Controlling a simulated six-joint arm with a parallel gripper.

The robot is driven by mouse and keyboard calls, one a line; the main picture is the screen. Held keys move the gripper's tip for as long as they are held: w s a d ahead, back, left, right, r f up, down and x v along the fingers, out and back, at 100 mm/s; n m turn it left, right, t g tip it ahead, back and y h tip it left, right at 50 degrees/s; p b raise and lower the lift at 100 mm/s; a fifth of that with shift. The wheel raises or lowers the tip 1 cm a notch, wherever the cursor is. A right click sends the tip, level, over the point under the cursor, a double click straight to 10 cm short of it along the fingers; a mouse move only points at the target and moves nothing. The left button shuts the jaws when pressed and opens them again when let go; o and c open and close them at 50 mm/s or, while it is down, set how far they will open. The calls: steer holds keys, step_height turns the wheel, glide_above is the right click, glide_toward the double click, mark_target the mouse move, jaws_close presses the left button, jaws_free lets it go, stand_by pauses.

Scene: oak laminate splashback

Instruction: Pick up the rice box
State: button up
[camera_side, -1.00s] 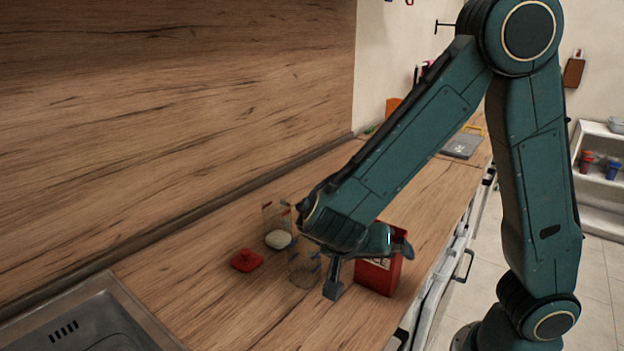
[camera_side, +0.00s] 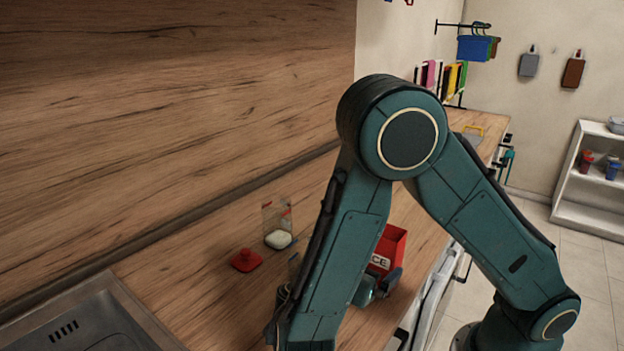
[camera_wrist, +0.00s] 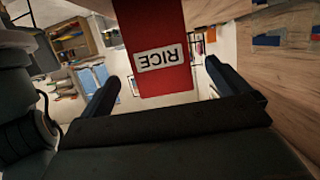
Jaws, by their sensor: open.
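The rice box is a red carton with a white RICE label. In the side view the rice box (camera_side: 391,244) stands upright on the wooden counter, its lower part hidden by my arm and gripper. My gripper (camera_side: 376,286) is low in front of the box there, mostly hidden by my forearm. In the wrist view my gripper (camera_wrist: 163,80) is open, one dark finger on each side. The rice box (camera_wrist: 155,25) appears upside down between and beyond the fingers, with a gap on both sides. I cannot tell its exact distance.
A red lid (camera_side: 246,260) lies left of my arm. A clear container with a white item (camera_side: 278,239) stands behind it. A clear jar (camera_side: 294,264) is partly hidden by my forearm. A steel sink (camera_side: 80,325) is at front left; the counter edge is just right of the box.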

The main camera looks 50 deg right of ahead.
mark_target(375, 254)
steer(key=shift+d+f, duration=0.2)
steer(key=shift+d, duration=0.4)
steer(key=shift+x, duration=3.1)
steer(key=c, duration=1.2)
steer(key=shift+r, duration=0.15)
steer(key=shift+r, duration=4.85)
